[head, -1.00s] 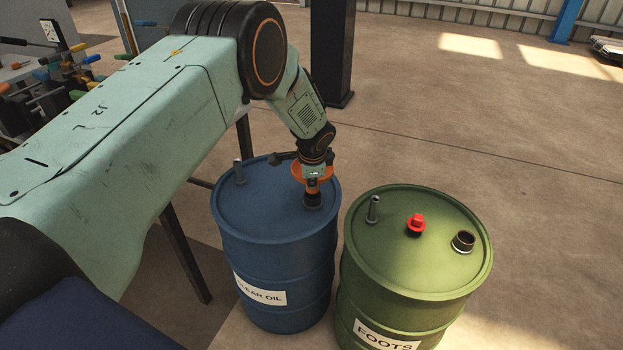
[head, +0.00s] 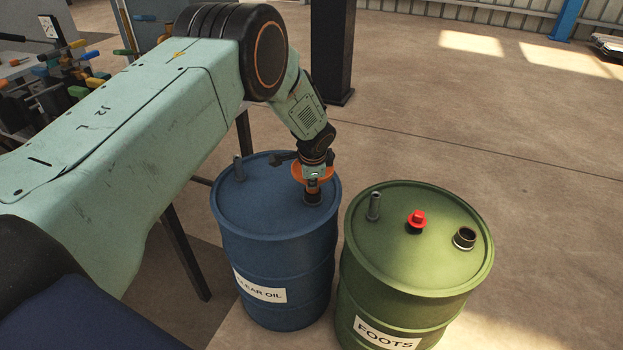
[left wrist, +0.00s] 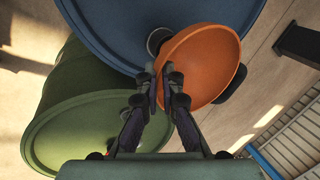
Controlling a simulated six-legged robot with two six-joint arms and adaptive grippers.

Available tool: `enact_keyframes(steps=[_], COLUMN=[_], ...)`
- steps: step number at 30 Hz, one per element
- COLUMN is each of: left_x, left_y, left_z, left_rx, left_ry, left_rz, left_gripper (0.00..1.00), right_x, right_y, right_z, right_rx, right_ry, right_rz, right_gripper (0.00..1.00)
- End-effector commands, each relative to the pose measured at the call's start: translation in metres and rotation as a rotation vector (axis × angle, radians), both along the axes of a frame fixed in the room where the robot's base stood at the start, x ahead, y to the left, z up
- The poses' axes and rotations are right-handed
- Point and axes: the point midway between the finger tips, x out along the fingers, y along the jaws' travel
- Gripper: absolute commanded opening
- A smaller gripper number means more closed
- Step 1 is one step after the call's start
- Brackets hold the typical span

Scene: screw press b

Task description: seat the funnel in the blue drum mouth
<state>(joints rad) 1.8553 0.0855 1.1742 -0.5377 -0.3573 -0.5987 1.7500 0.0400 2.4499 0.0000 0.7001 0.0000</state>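The blue drum (head: 257,210), labelled CLEAR OIL, stands upright left of the green drum. The orange funnel (head: 325,172) is over the right part of its lid, right above the dark drum mouth (head: 313,198). In the left wrist view the funnel (left wrist: 205,62) shows as a wide bowl, with a dark round fitting (left wrist: 157,40) on the blue lid partly behind its rim. My left gripper (left wrist: 158,82) is shut on the funnel's rim. Whether the spout is inside the mouth is hidden. My right gripper is not in view.
The green drum (head: 410,265), labelled FOOTS, stands close on the right with a red cap (head: 416,219), a grey post (head: 374,206) and an open dark mouth (head: 464,238). A black column (head: 332,50) stands behind.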

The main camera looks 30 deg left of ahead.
Motion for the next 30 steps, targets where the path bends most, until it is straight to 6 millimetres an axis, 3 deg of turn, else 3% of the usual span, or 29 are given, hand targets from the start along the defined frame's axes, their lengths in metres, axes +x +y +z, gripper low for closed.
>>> enact_keyframes(steps=[15, 30], left_x=[0.000, 0.001], left_y=[0.000, 0.000], left_z=[-0.016, -0.015], left_rx=[0.000, 0.001], left_ry=[0.000, -0.001], left_rz=[0.000, 0.000], left_gripper=[0.00, 0.00], right_x=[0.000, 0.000], right_y=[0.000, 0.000], right_z=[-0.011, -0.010], right_rx=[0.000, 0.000], right_ry=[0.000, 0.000], right_rz=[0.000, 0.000], right_gripper=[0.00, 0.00])
